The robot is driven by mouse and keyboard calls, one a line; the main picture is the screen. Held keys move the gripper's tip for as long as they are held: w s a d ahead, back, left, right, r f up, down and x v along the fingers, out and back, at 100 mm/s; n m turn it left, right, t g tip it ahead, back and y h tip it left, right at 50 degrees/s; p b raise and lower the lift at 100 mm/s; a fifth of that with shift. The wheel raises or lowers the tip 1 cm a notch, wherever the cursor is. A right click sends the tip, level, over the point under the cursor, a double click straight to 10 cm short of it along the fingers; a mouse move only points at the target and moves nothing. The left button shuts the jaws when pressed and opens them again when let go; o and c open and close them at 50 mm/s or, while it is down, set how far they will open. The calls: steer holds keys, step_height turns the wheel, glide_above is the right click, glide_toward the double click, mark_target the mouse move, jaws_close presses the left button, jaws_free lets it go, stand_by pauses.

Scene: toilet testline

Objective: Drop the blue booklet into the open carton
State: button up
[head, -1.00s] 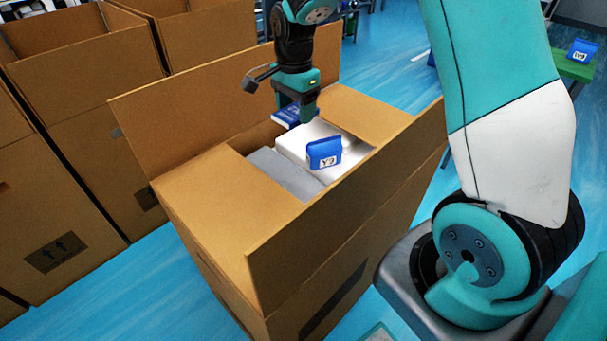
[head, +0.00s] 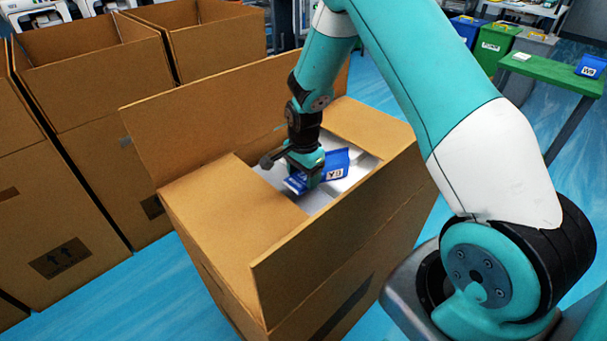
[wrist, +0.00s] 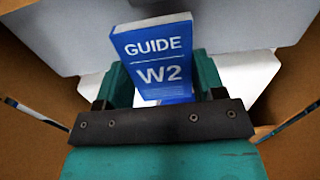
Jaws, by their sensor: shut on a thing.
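The blue booklet (head: 296,184) is in my gripper (head: 307,176), low in the mouth of the open carton (head: 205,197). In the wrist view the booklet (wrist: 155,52) reads "GUIDE W2" and stands between the two teal fingers of my gripper (wrist: 160,82), which is shut on it. White and grey contents lie beneath it in the carton. In the head view a blue packet with a white label (head: 338,164) lies in the carton just right of the gripper. I cannot tell whether the booklet touches the contents.
The carton's flaps stand out around its mouth, with a tall back flap (head: 225,110) behind my gripper. Other open cartons (head: 95,85) stand at the left. A green table (head: 555,72) with another blue packet (head: 591,66) is at the right. Blue floor (head: 115,290) shows between.

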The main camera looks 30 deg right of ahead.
steer(key=shift+f+b, duration=0.3)
steer(key=shift+f, duration=0.35)
steer(key=o, duration=0.9)
steer(key=shift+r, duration=0.1)
